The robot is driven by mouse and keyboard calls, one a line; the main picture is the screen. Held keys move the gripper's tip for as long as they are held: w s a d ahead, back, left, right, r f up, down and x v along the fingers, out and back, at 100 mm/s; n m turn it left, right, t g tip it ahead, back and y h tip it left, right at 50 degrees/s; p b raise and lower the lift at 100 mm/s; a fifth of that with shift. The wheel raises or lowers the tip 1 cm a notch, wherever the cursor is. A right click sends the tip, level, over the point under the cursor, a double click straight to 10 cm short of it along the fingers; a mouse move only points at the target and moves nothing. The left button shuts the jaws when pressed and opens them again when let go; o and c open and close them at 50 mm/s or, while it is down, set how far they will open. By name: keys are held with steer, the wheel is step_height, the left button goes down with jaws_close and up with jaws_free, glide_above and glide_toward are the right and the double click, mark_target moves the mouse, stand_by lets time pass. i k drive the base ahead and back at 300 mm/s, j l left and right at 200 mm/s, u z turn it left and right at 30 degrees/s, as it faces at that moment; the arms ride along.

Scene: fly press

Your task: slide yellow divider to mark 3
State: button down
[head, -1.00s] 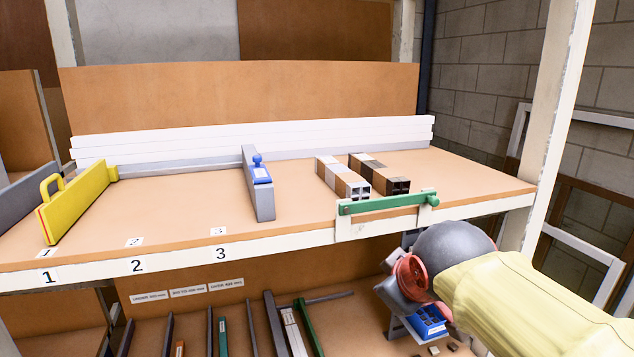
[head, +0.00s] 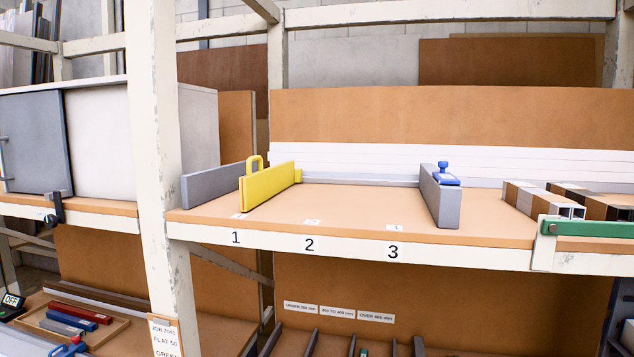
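The yellow divider (head: 268,186) stands upright on the wooden shelf (head: 350,212), with a yellow loop handle on top. Its front end is at mark 1 (head: 236,237). Mark 2 (head: 309,245) and mark 3 (head: 393,252) follow to the right along the white shelf edge, with small matching labels on the shelf top. A grey divider (head: 440,200) with a blue knob stands to the right of mark 3. My gripper is not in view.
A grey panel (head: 212,184) stands left of the yellow divider. A white post (head: 155,150) rises at the shelf's left end. Square tubes (head: 545,200) lie behind a green bar (head: 590,229) at the right. The shelf between the yellow and grey dividers is clear.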

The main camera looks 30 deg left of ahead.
mark_target(255, 188)
steer(key=j+u, duration=0.1)
steer(key=u, duration=1.3)
